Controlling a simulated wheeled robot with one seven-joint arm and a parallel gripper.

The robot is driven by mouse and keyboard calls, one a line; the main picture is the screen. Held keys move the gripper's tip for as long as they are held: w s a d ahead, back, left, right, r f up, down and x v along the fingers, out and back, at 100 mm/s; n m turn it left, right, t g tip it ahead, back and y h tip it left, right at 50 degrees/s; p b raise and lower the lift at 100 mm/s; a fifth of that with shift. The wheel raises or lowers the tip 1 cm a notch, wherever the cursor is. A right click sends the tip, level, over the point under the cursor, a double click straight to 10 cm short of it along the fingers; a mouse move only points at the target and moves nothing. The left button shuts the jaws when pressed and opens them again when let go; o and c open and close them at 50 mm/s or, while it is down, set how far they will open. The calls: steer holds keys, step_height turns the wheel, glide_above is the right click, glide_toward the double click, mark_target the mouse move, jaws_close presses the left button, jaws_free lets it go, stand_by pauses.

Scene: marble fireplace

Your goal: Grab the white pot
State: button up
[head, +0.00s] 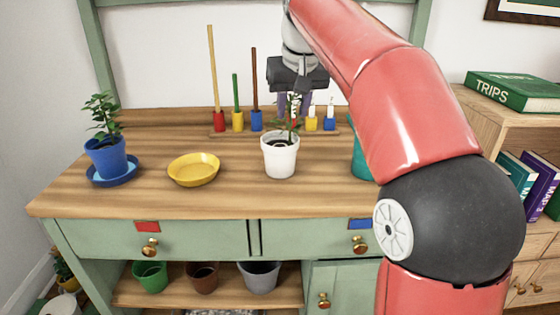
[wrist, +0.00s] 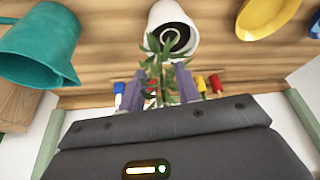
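The white pot (head: 280,160) stands upright on the wooden bench top (head: 232,198), near the middle, with a small green plant (head: 291,115) growing in it. In the wrist view the white pot (wrist: 190,45) is at the top centre, beyond the fingertips. My gripper (head: 295,106) is above and behind the pot in the head view, pointing down. In the wrist view its two purple-grey fingers (wrist: 160,84) are apart, with the plant's leaves showing between them. They hold no pot.
A blue pot (head: 106,158) on a saucer and a yellow dish (head: 193,170) stand left of the white pot. A teal watering can (wrist: 38,45) is on the other side, mostly hidden by my arm in the head view. Coloured stake holders (head: 237,121) stand behind.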

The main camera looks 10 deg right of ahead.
mark_target(290, 124)
steer(key=x, duration=0.4)
steer(key=shift+f+b, duration=0.35)
steer(key=shift+f, duration=0.05)
jaws_close()
steer(key=shift+r, duration=0.1)
stand_by(0.9)
